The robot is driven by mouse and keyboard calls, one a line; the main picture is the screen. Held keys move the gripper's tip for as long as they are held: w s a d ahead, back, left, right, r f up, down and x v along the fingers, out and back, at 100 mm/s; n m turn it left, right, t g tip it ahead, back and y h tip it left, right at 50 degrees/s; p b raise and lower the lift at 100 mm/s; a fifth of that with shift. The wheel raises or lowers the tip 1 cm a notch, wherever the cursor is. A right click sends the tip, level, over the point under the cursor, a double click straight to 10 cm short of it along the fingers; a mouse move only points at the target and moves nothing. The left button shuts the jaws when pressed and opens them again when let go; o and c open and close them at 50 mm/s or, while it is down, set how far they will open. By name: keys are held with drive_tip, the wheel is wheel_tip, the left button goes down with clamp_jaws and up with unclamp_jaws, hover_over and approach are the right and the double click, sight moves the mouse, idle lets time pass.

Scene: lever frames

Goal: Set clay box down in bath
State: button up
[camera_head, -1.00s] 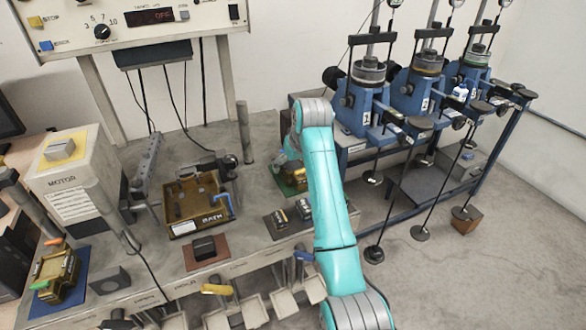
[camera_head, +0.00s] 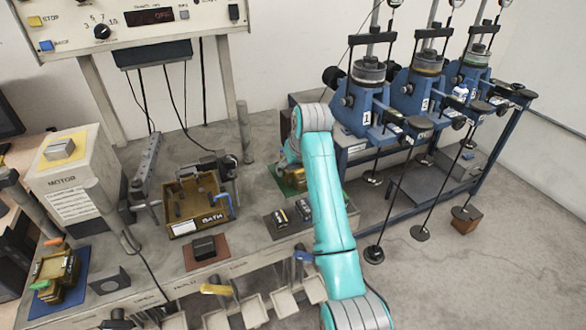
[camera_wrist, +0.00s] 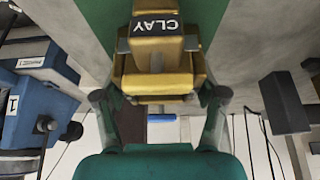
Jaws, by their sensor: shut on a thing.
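The clay box, a yellow block with a dark CLAY label (camera_wrist: 165,28), is in the wrist view with its yellow body (camera_wrist: 158,83) between the fingers of my gripper (camera_wrist: 160,100). My gripper is shut on it. A green mat (camera_wrist: 95,18) lies behind the box; I cannot tell whether they touch. In the head view my arm hides the gripper and most of the box above the green mat (camera_head: 284,181). The bath, an open brown-yellow tray labelled BATH (camera_head: 212,219), stands on the bench left of my arm, apart from the box.
A blue handle (camera_head: 230,204) rises at the bath's right edge. A dark block on a brown pad (camera_head: 206,250) lies in front of it. Small dark blocks (camera_head: 290,217) sit between bath and arm. A post (camera_head: 244,130) stands behind. Blue lever frames (camera_head: 365,105) stand at right.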

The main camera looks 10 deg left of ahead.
drive_tip(key=shift+r, duration=3.8)
